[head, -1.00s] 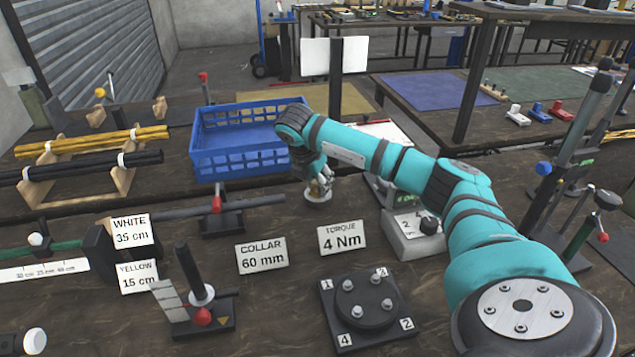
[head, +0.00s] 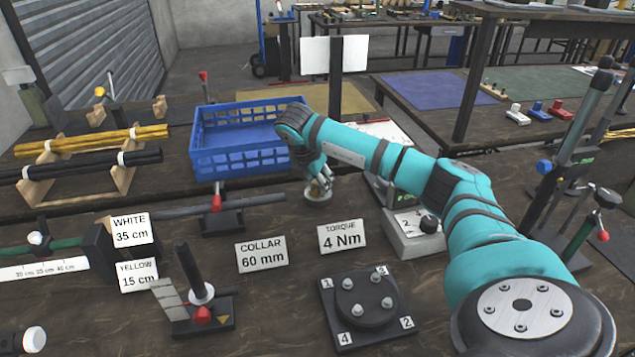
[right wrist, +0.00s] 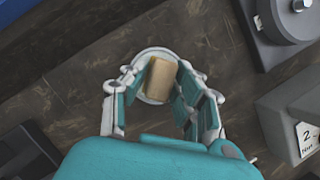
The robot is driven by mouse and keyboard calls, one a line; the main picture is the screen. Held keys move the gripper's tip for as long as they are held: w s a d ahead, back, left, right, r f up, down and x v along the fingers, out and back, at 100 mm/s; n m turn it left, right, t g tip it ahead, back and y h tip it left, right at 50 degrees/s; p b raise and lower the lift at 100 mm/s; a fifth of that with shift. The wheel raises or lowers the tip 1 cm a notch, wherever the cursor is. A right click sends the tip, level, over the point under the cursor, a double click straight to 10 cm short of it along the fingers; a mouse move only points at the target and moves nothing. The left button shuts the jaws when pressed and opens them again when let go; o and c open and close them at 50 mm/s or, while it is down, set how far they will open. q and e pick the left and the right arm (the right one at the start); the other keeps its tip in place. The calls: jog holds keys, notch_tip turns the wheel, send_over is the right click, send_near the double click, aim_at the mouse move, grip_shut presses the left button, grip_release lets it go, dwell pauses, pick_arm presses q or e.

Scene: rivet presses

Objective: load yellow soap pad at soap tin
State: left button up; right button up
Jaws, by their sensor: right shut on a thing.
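The yellow soap pad (right wrist: 160,80) is a tan-yellow block between the fingers of my right gripper (right wrist: 157,98). The gripper is shut on it. The soap tin (right wrist: 149,98) is a round, pale, shallow dish directly beneath the pad in the right wrist view. The pad covers much of the tin, and I cannot tell whether it rests on the tin's floor. In the head view my right gripper (head: 321,178) points down over the tin (head: 317,200), which stands on the dark bench. My left gripper is out of view.
A blue crate (head: 225,160) stands left of my right gripper. A grey box with a dial (head: 412,238) is to the right. The "4 Nm" card (head: 341,237) and "COLLAR 60 mm" card (head: 262,253) stand nearer, with a bolted round fixture (head: 364,302) in front.

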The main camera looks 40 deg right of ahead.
jog(key=shift+r+p, duration=1)
jog(key=shift+r, duration=0.3)
jog(key=shift+r+p, duration=1.45)
jog(key=shift+r, duration=0.75)
